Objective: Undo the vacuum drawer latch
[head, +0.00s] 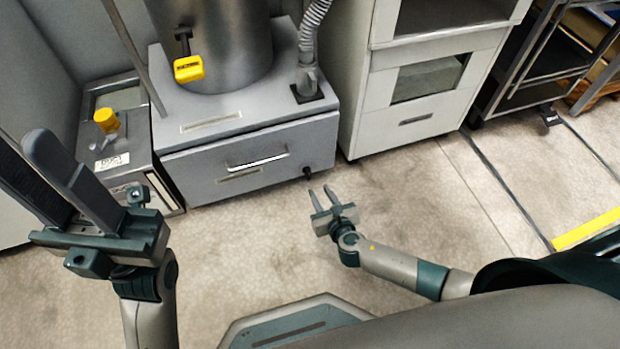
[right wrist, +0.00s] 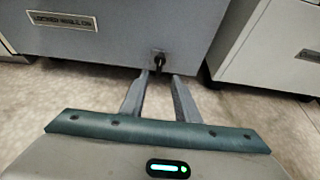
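The vacuum drawer (head: 250,160) is a grey drawer with a bar handle (head: 257,162), and it looks closed. Its latch (head: 307,171) is a small dark knob low on the right of the drawer front. In the right wrist view the latch (right wrist: 158,60) shows just beyond the fingertips, roughly in line with the gap between them. My right gripper (head: 320,189) is open and empty, a little below and right of the latch, apart from it. My left gripper (head: 22,143) is raised at the left, open and empty, well away from the drawer.
A metal cylinder (head: 225,50) and a ribbed hose (head: 312,25) stand on the drawer unit. A grey box with a yellow knob (head: 106,120) is at its left. A pale cabinet (head: 425,95) stands close at its right. The floor (head: 240,250) in front is clear.

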